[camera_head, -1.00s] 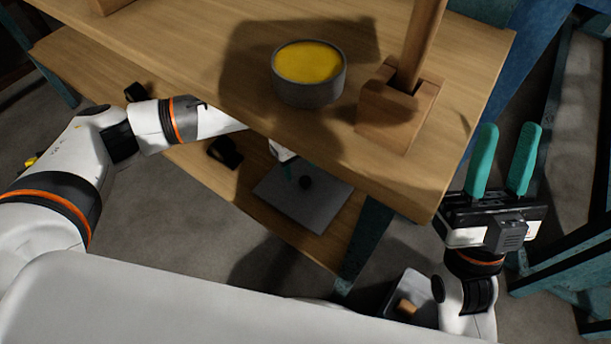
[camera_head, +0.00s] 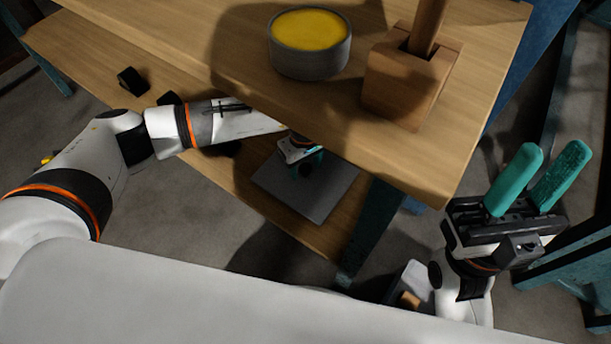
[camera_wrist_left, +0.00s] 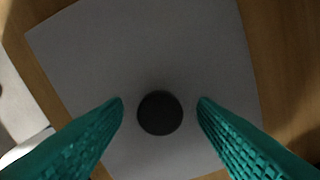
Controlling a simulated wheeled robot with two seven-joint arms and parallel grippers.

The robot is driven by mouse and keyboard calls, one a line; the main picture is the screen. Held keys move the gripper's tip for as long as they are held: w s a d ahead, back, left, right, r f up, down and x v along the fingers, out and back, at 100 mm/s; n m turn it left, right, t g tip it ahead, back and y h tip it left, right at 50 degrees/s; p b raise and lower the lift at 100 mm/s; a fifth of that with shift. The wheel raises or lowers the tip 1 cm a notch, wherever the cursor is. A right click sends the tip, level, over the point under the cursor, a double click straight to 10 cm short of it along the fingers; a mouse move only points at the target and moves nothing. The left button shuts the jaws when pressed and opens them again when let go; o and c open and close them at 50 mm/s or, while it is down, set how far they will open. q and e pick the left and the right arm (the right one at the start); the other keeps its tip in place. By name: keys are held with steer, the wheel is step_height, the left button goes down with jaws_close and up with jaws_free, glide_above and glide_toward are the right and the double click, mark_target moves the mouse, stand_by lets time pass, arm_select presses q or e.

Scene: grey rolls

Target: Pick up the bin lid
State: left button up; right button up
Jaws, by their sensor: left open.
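The bin lid (camera_head: 318,194) is a flat grey square plate with a round dark knob (camera_head: 306,170), lying on the lower wooden shelf. My left gripper (camera_head: 309,157) is under the upper tabletop, over the lid at its knob, and is partly hidden by the table edge. In the left wrist view the lid (camera_wrist_left: 150,45) fills the middle. The knob (camera_wrist_left: 160,113) sits between the two open teal fingers of my left gripper (camera_wrist_left: 161,108), with a gap on each side. My right gripper (camera_head: 540,180) is open and empty, to the right of the table.
The upper tabletop (camera_head: 230,60) overhangs the lid and carries a grey round bowl (camera_head: 310,50) with yellow contents and a wooden block (camera_head: 407,85) with a post. Dark small blocks (camera_head: 132,81) lie on the lower shelf (camera_head: 80,50). A teal table leg (camera_head: 375,225) stands right of the lid.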

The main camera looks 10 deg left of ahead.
arm_select(q)
steer(key=shift+c, duration=0.5)
jaws_close()
steer(key=shift+r, duration=0.2)
